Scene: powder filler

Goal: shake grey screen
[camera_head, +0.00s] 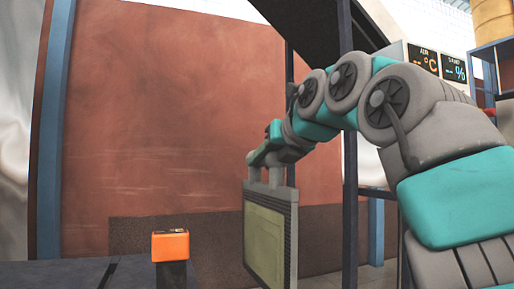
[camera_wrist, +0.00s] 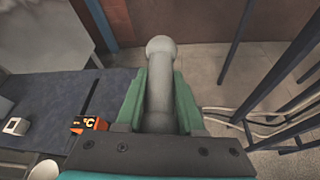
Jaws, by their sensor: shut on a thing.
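The grey screen (camera_head: 270,236) hangs upright below my gripper (camera_head: 264,157) in the head view, a flat panel with a greenish-grey face and a dark ribbed side edge. A grey handle runs along its top on short posts. In the wrist view the handle (camera_wrist: 160,85) lies between the two green fingers of my gripper (camera_wrist: 159,98), which are shut on it. The screen's panel is hidden below the handle in the wrist view. The screen's lower end is cut off at the bottom of the head view.
A small white block (camera_wrist: 16,127) lies farther left. Dark frame posts (camera_head: 349,180) and floor cables (camera_wrist: 235,118) are on the right.

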